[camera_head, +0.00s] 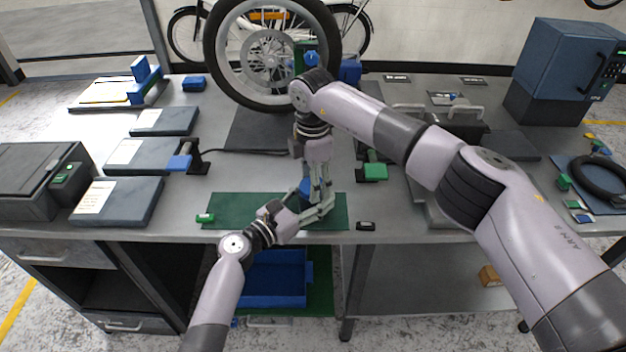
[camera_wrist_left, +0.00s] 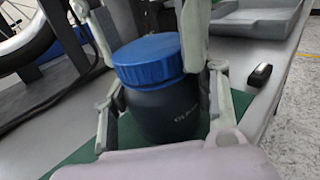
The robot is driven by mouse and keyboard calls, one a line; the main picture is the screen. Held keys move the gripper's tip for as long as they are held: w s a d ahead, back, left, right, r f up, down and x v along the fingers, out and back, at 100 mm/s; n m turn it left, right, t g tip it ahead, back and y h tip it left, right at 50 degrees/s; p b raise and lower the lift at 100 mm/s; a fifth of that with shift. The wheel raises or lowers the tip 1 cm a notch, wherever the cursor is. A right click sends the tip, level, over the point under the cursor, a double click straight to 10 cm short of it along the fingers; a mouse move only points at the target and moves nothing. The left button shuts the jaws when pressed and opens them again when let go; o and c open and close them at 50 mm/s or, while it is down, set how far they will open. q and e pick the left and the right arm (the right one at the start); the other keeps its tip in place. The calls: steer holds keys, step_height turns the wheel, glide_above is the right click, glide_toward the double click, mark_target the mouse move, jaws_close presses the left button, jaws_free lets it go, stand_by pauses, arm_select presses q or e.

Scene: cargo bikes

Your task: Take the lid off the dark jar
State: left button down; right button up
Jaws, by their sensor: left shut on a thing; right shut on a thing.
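The dark jar (camera_wrist_left: 168,115) stands upright on the green mat (camera_head: 235,208), its blue lid (camera_wrist_left: 148,58) on top. In the head view the blue lid (camera_head: 305,187) shows only partly between the fingers, and most of the jar is hidden. My left gripper (camera_head: 316,208) comes in low from the left and is shut on the jar's body; its fingers flank the jar in the left wrist view (camera_wrist_left: 165,105). My right gripper (camera_head: 317,188) points down from above and is shut on the lid, one finger at each side. The lid sits level on the jar, with no clear gap.
A green item (camera_head: 205,218) lies at the mat's left end and a small black item (camera_head: 366,226) just right of the mat. A bicycle wheel (camera_head: 222,60) stands behind. Grey boxes (camera_head: 117,201) lie at left. A blue bin (camera_head: 272,280) sits below the bench's front edge.

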steer(key=n, duration=1)
steer(key=shift+r, duration=0.1)
steer(key=n, duration=2.3)
steer(key=shift+n, duration=0.4)
steer(key=n, duration=0.4)
